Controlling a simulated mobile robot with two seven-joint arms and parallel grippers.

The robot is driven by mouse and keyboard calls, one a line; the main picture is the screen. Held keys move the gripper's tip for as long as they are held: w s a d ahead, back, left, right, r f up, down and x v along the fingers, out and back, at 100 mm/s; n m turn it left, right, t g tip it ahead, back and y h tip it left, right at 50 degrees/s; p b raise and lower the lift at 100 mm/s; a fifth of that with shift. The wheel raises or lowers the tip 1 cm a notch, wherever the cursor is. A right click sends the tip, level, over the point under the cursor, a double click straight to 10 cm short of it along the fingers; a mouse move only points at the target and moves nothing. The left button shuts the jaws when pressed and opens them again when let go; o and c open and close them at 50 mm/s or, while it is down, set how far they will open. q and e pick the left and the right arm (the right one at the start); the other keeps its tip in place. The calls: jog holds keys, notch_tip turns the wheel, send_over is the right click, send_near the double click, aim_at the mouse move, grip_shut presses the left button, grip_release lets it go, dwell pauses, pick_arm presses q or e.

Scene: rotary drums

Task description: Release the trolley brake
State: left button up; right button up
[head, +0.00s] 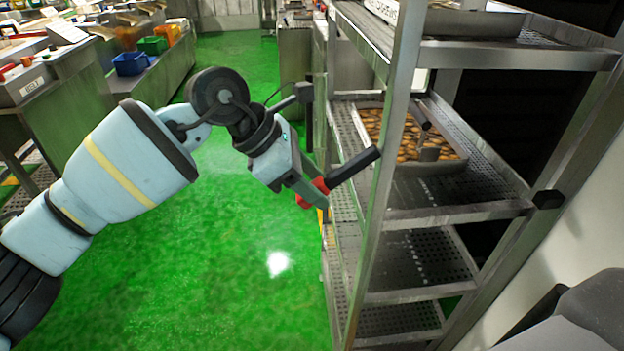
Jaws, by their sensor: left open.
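The trolley (455,214) is a tall metal rack with several perforated shelves, standing right of centre in the head view. I cannot make out the brake, and the trolley's wheels are out of sight.
A tray of round brown food (388,132) sits on a trolley shelf. A second black knob (548,199) is on the right post, close to a pale wall. The green floor (240,255) is clear to the left. Counters with blue (130,64) and green bins (153,45) stand beyond.

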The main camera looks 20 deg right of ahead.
pick_arm(q)
jog(key=v, duration=0.8)
jog(key=shift+b, duration=0.35)
jog(key=shift+f, duration=0.1)
